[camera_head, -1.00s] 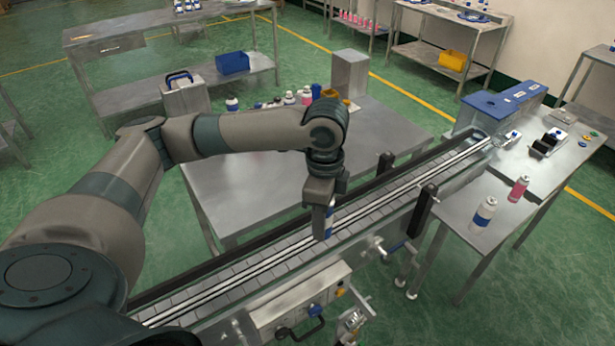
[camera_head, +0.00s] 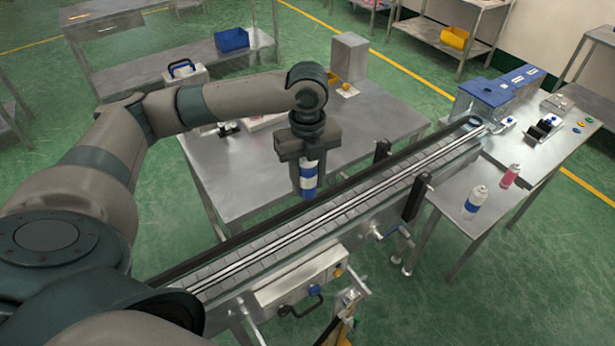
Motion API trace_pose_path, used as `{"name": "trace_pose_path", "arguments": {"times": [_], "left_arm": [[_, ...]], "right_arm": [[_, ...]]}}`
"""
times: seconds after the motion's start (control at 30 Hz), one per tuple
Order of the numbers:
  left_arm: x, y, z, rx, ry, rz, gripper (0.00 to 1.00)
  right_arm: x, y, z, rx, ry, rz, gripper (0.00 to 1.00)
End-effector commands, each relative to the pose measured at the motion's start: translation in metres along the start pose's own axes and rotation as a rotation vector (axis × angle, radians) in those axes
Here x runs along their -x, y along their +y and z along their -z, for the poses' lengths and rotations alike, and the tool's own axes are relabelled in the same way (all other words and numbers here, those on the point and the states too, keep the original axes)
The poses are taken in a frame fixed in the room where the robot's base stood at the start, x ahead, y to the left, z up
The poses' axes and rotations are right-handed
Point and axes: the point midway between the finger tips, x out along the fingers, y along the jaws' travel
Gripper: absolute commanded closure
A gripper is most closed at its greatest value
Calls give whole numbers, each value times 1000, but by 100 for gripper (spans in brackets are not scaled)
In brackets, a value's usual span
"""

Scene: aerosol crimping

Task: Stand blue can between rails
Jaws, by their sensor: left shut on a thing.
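My left gripper (camera_head: 308,157) points down and is shut on the blue can (camera_head: 308,181), which has blue and white bands and hangs upright below the fingers. The can's top is hidden by the gripper. In the picture, the can's bottom lies near the far black side of the conveyor (camera_head: 220,265), to the far side of the two pale rails (camera_head: 330,216) that run along the belt. I cannot tell its exact height above the belt. My right gripper is not in view.
A grey table (camera_head: 240,190) stands behind the conveyor. Black posts (camera_head: 416,197) flank the belt. A white-and-blue can (camera_head: 475,201) and a pink can (camera_head: 510,176) stand on the side table at right. A blue box machine (camera_head: 487,92) is at the conveyor's far end.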

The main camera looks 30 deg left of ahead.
Motion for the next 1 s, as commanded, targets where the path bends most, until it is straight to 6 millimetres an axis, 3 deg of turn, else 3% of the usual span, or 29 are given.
{"name": "trace_pose_path", "arguments": {"times": [0.47,0.8,1.0], "left_arm": [[-7,0,0,2,0,-1,88],[-27,0,0,1,1,0,88],[-40,0,0,1,0,1,88]], "right_arm": [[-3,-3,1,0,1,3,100],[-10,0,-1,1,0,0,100],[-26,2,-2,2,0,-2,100]]}}
